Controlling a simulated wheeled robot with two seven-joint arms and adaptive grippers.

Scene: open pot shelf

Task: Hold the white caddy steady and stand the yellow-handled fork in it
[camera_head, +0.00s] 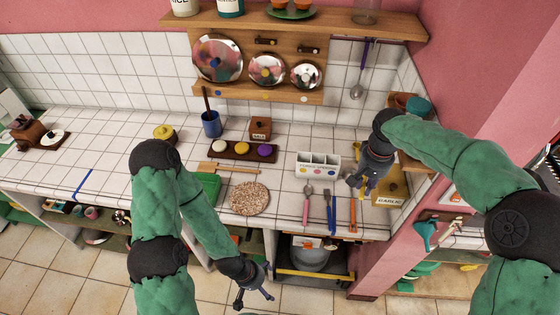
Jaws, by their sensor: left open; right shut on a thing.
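The white caddy (318,171) stands upright on the tiled counter, its several open compartments facing up and coloured dots on its front. My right gripper (353,181) is just right of the caddy, shut on the yellow-handled fork (357,149). Only a yellow piece of the fork shows beside the gripper; its tines are hidden or too small to make out. The fork appears to be outside the caddy. My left gripper (256,294) is open and empty, low in front of the counter, well away from the caddy.
A pink spoon (306,204), blue-handled cutlery (331,210) and an orange-handled piece (352,214) lie before the caddy. A garlic box (391,192) stands right of my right gripper. A round speckled mat (249,199) and a dark tray (243,156) are left.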

